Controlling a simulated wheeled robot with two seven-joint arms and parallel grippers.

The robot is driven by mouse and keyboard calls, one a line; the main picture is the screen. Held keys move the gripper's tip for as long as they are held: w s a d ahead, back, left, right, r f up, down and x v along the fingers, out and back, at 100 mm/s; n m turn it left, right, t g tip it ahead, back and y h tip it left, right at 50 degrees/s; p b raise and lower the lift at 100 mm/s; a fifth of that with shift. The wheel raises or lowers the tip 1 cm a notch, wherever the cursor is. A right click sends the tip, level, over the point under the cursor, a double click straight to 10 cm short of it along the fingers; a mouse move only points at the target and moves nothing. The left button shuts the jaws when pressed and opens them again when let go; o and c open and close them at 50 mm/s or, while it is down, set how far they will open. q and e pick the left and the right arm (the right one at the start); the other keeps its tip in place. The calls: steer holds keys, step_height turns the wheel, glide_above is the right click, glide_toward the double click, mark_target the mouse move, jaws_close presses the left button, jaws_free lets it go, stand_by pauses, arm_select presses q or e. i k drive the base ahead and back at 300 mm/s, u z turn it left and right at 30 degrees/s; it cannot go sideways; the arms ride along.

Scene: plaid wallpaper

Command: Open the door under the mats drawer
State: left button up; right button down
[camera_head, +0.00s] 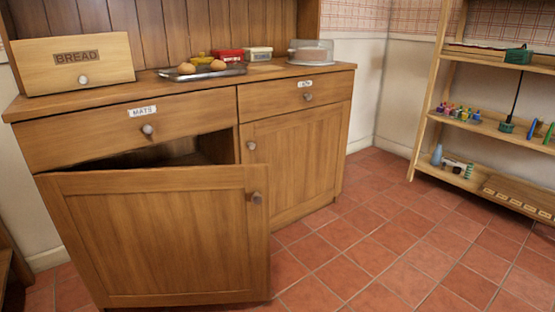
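The wooden cabinet door (150,236) under the mats drawer stands partly open, swung out toward me. Its round knob (257,198) is near its upper right corner. A dark gap into the cupboard (190,152) shows above the door's top edge; most of the inside is hidden behind the door. The mats drawer (100,128), with a white "MATS" label (143,111) and a round knob (148,130), is shut above it. Neither of my grippers shows in the head view.
The neighbouring door (295,165) and its drawer (315,95) are shut. A bread box (73,64), a tray (205,72) with food, small boxes and a covered dish (310,52) stand on top. Open tiled floor (385,245) lies right; a shelf rack (435,90) stands beyond.

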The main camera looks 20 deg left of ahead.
mark_target(195, 235)
steer(key=i, duration=1)
steer(key=u, duration=0.5)
